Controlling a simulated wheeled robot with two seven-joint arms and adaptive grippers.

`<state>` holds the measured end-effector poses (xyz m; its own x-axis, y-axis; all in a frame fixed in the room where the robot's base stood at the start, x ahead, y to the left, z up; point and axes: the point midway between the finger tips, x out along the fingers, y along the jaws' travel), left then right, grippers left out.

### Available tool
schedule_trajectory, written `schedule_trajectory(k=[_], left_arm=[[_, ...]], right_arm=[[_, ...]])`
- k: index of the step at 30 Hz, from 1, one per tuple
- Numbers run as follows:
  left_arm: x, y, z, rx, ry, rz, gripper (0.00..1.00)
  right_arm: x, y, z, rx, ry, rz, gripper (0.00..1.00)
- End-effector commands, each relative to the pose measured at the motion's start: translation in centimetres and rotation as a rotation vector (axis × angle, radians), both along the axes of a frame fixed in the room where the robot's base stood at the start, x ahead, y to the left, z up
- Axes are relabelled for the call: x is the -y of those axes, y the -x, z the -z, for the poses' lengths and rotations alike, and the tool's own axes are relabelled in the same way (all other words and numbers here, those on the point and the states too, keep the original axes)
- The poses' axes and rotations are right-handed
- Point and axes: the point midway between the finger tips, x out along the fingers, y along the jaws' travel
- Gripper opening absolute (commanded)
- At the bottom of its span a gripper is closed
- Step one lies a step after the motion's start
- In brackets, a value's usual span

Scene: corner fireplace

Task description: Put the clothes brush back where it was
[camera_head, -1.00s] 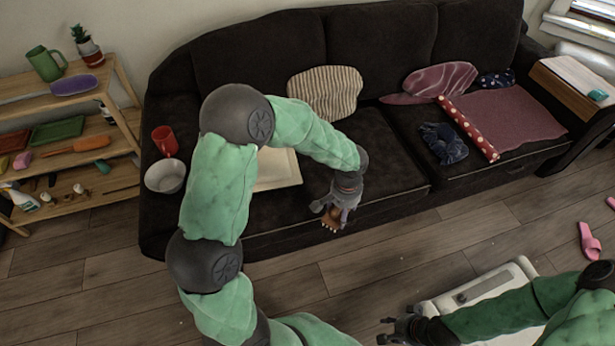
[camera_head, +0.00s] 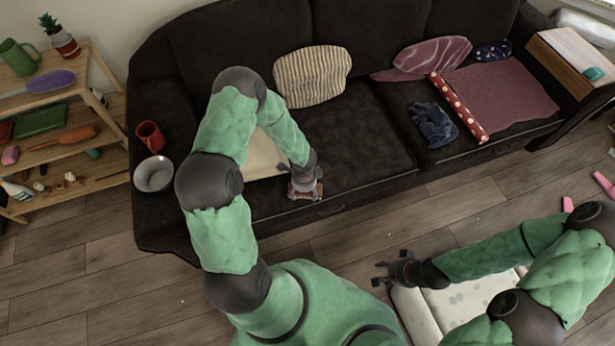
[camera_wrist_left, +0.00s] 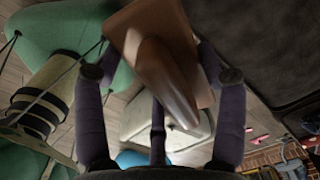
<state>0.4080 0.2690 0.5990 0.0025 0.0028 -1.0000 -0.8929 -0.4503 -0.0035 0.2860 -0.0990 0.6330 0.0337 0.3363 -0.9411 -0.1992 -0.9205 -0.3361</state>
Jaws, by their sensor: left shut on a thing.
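The brown clothes brush (camera_head: 306,190) is in my left gripper (camera_head: 304,186), in front of the sofa seat's front edge in the head view. In the left wrist view the brush (camera_wrist_left: 160,58) shows as a brown wooden block with a rounded ridge, between the fingers of my left gripper (camera_wrist_left: 165,80). The gripper is shut on it. In the head view the gripper hides part of the brush. My right gripper (camera_head: 380,272) is open and empty, above the floor at the lower middle.
A dark sofa (camera_head: 365,145) carries a striped cushion (camera_head: 312,77), a pale flat board (camera_head: 262,158) partly behind my arm, a red mug (camera_head: 150,135) and a bowl (camera_head: 153,174). A wooden shelf (camera_head: 85,102) with several items stands left. Pink slippers (camera_head: 604,184) lie on the floor.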

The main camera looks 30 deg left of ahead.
Motion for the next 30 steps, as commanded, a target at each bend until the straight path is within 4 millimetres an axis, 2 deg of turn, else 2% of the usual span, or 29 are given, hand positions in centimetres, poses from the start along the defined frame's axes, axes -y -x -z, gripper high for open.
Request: schedule_trajectory(k=[14,21,25,30], left_arm=[[-3.2,-6.7,3.5,0.001,0.0,-0.007,0.45],[-4.5,-9.5,7.0,0.001,-0.002,-0.006,0.45],[-5.0,-10.4,8.3,0.0,-0.001,-0.007,0.45],[-5.3,-11.0,8.8,0.0,-0.001,-0.006,0.45]], right_arm=[[0.0,0.0,0.9,0.0,0.0,0.0,0.4],[0.0,0.0,2.4,0.001,0.0,0.0,0.4],[0.0,0.0,2.9,0.0,0.0,0.0,0.4],[0.0,0.0,3.1,0.0,0.0,0.0,0.4]])
